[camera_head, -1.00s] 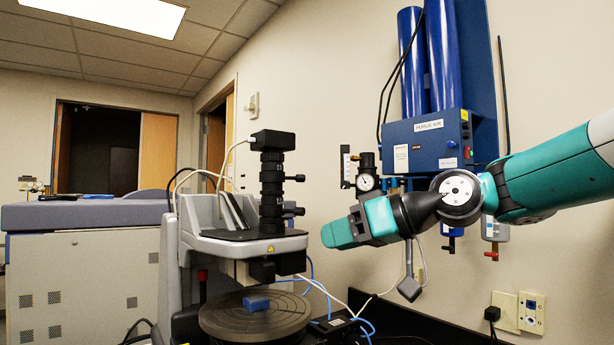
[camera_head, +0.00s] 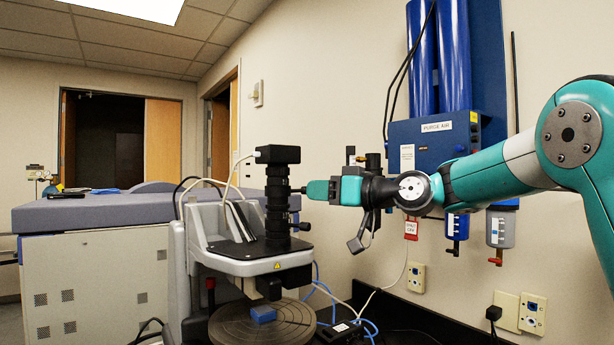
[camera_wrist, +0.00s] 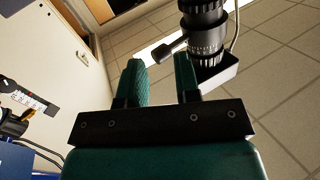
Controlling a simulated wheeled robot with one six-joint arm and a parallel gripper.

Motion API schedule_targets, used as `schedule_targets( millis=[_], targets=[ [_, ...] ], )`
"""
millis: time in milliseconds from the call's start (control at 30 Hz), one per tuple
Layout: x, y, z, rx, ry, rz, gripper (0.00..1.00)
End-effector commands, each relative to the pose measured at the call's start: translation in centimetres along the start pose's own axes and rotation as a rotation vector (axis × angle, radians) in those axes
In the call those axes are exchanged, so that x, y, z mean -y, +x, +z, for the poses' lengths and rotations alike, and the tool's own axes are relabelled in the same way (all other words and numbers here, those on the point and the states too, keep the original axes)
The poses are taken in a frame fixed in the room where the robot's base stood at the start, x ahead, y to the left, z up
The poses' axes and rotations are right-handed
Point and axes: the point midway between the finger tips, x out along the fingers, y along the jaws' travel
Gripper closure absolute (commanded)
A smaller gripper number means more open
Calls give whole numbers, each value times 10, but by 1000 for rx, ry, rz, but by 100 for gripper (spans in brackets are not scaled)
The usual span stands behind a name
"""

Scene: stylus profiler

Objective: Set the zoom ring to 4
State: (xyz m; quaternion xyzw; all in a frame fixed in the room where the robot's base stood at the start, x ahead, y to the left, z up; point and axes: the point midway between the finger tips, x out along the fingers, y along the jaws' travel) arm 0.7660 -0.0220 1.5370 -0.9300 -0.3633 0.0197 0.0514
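The black optical column (camera_head: 278,195) stands upright on the profiler, with two side knobs pointing right. In the wrist view a ring with white scale markings (camera_wrist: 207,42) is on the column; its numbers are too small to read. A dark knob (camera_wrist: 172,48) sticks out from the column, just beyond the gap between my fingers. My gripper (camera_head: 310,190) is level with the column's upper knob (camera_head: 298,190), at its right. In the wrist view my gripper (camera_wrist: 161,68) is open, with nothing between its green fingers.
The profiler's round stage (camera_head: 238,326) carries a blue block (camera_head: 263,314). A blue purge air unit (camera_head: 432,145) hangs on the wall behind my arm. White and blue cables run beside the profiler. A grey cabinet (camera_head: 95,275) stands at left.

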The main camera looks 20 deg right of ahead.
Motion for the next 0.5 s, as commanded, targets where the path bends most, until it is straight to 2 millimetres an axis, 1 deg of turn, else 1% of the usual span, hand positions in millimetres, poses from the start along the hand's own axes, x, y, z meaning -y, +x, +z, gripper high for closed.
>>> schedule_targets(
  millis=[33,200,333,500],
  targets=[
    [2,10,-4,3,2,-4,70],
    [1,30,-2,2,0,-2,70],
    [0,37,0,1,-1,-1,70],
    [0,38,1,1,-1,0,70]
  ],
)
